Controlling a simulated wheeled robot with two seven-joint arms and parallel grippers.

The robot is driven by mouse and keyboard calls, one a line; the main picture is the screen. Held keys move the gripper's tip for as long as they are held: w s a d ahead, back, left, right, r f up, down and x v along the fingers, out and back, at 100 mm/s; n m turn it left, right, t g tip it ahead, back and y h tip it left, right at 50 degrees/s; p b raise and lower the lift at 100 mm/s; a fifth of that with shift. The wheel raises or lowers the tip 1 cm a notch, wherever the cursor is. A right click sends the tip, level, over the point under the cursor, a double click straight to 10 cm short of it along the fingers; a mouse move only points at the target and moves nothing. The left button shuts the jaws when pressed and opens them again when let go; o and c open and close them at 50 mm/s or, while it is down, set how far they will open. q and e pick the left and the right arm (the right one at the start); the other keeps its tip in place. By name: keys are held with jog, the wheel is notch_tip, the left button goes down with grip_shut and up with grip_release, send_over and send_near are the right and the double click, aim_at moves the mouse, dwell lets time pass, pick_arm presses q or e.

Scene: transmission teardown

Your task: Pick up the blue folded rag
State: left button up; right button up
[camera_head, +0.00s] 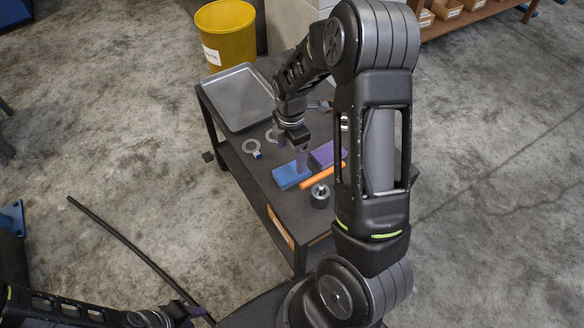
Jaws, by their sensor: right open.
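The blue folded rag (287,177) lies on the dark workbench (262,188), near its middle. My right gripper (301,160) points down just above the rag's far edge. It is open, and its fingers overlap the rag's far side in the picture. I cannot tell whether they touch it. My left gripper (192,313) is low at the bottom left, away from the bench and the rag. Its fingers are too dark and small to read.
A purple block (325,153), an orange rod (322,177) and a round metal part (319,196) lie right of the rag. A grey tray (240,96) covers the far end. A yellow bin (226,35) stands behind.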

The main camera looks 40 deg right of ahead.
aim_at(292, 172)
jog(key=shift+s+a, duration=0.1)
jog(key=shift+f, duration=1.35)
jog(key=shift+s+f, duration=0.1)
jog(key=shift+f, duration=2.55)
jog(key=shift+c, duration=0.4)
jog(key=c, duration=1.3)
